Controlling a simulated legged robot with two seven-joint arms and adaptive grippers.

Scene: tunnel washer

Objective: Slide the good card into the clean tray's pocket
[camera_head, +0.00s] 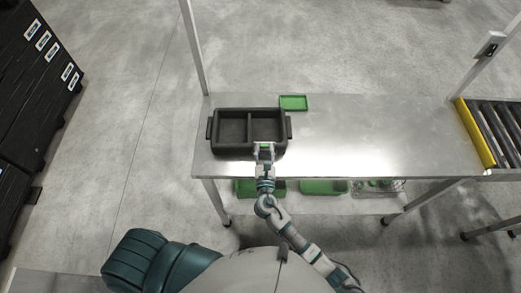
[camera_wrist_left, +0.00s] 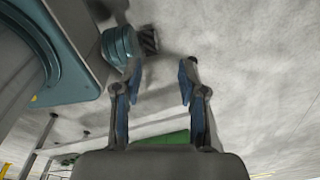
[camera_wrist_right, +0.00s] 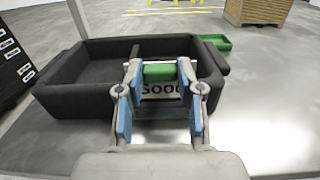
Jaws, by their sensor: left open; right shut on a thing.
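The clean tray (camera_head: 216,148) is a dark, two-compartment tray with side handles, on the left of the metal table; it also shows in the right wrist view (camera_wrist_right: 75,108). My right gripper (camera_head: 264,148) is at its near wall, right of the divider. It is shut on the good card (camera_wrist_right: 160,90), a white card with a green band and the letters "GOOD", held upright against or just in front of that wall. The pocket is not clearly seen, and I cannot tell whether the card is in it. My left gripper (camera_wrist_left: 160,78) is open and empty, away from the table.
A small green tray (camera_head: 293,103) lies behind the dark tray. The metal table (camera_head: 390,135) is clear to the right, up to a roller conveyor (camera_head: 500,130) with a yellow edge. Green bins (camera_head: 323,187) stand on the shelf below. Table posts rise at the back left and right.

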